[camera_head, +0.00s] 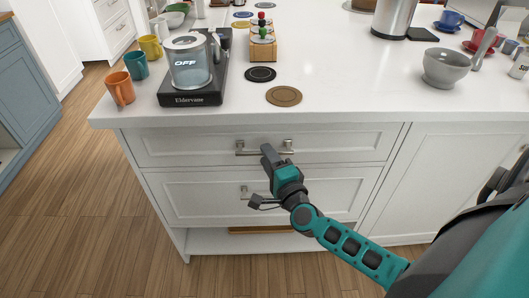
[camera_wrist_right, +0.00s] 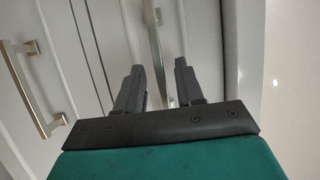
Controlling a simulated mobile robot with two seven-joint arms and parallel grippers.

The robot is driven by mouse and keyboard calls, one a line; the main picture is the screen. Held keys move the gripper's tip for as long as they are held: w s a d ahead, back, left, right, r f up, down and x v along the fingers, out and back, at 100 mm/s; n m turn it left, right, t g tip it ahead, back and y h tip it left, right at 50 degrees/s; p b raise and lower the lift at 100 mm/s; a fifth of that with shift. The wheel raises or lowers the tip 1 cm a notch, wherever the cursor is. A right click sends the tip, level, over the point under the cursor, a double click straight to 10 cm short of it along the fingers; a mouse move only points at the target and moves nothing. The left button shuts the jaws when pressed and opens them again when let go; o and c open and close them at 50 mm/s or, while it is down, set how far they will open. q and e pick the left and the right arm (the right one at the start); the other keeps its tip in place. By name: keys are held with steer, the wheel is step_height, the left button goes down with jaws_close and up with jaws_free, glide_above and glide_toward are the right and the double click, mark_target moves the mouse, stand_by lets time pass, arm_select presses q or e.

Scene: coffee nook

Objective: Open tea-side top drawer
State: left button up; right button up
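The white top drawer (camera_head: 185,146) is shut under the counter, on the side below the kettle. Its metal bar handle (camera_head: 240,148) runs level across the front. My right gripper (camera_head: 260,176) is in front of the drawers, its fingers spread and empty. One finger overlaps the top handle in the head view. In the right wrist view the gripper (camera_wrist_right: 159,64) has a clear gap between its fingers, and the top handle (camera_wrist_right: 155,38) shows in line with that gap. I cannot tell whether a finger touches it. My left gripper is out of view.
A second drawer (camera_head: 190,195) is shut below; its handle (camera_wrist_right: 35,95) shows at left in the wrist view. A kettle on a black base (camera_head: 192,98), mugs (camera_head: 120,88), coasters (camera_head: 284,96) and a grey mortar (camera_head: 445,68) stand on the counter (camera_head: 350,95). Wooden floor lies left.

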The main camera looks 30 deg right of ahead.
steer(key=shift+w+d, duration=0.15)
steer(key=shift+w, duration=1.05)
steer(key=shift+c, duration=0.3)
jaws_close()
